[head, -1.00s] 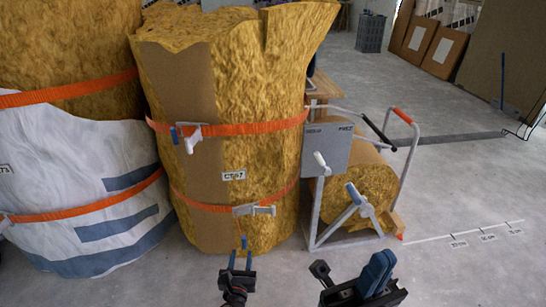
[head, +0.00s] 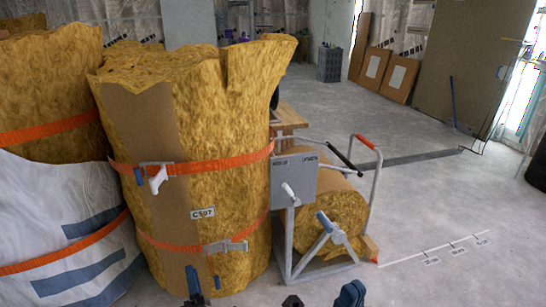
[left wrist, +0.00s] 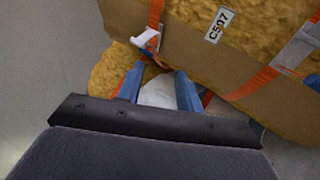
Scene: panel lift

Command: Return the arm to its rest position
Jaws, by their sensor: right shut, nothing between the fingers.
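My left gripper (head: 205,283) is at the bottom edge of the head view, in front of the tall strapped insulation bale (head: 235,110). Its blue fingers stand apart; in the left wrist view they (left wrist: 160,88) are open, with a white patch showing between them and no clear contact with anything. My right gripper (head: 350,295) is cut off by the bottom edge of the head view, below the wheeled frame; only its blue and dark tips show, and it is shut and empty. Most of both arms is out of view.
A metal frame with a grey box (head: 294,177) and a small insulation roll (head: 335,215) stands right of the bale. A white wrapped bale (head: 60,215) is at the left. Panels (head: 400,79) lean at the back. Open floor (head: 440,200) lies to the right.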

